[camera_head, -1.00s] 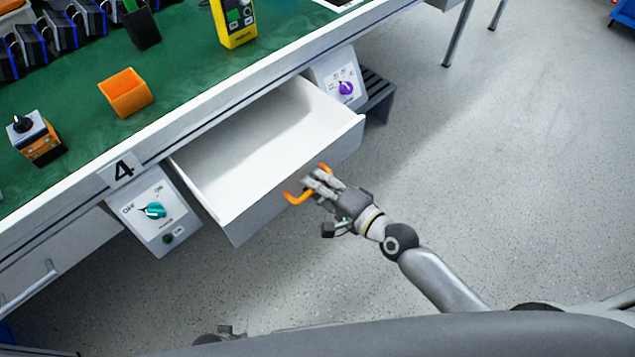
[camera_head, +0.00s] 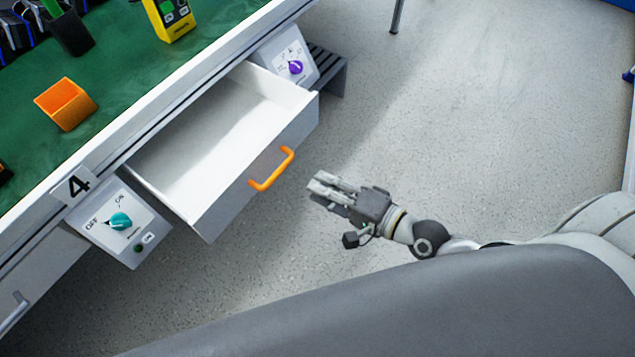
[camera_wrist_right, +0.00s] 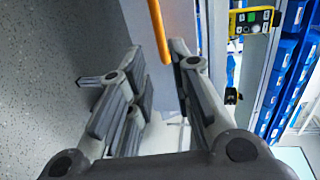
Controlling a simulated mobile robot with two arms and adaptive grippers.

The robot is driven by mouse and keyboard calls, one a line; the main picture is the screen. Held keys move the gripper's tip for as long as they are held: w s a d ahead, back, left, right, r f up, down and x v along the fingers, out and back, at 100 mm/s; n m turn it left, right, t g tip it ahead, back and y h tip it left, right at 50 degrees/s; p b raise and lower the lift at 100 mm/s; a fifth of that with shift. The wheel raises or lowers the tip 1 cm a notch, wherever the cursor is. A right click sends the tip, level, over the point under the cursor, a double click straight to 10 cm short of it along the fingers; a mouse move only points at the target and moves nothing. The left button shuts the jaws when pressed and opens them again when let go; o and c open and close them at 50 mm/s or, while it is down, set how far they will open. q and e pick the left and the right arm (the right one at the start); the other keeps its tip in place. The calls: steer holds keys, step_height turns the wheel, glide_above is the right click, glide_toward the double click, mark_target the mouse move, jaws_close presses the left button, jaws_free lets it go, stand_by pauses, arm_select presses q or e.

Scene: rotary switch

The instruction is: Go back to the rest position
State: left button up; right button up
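My right gripper (camera_head: 330,189) hangs in free air to the right of the open drawer (camera_head: 206,212), clear of its orange handle (camera_head: 271,168). In the right wrist view the fingers (camera_wrist_right: 160,85) stand apart with nothing between them. The handle (camera_wrist_right: 159,30) shows beyond the fingertips there. The drawer is pulled out and looks empty inside. My left gripper is not in view.
A panel with a teal rotary switch (camera_head: 119,221) is left of the drawer. A panel with a purple knob (camera_head: 295,67) is right of it. An orange bin (camera_head: 66,104) and a yellow device (camera_head: 170,18) stand on the green bench top (camera_head: 120,70). The floor at right is clear.

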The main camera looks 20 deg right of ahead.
stand_by(0.5)
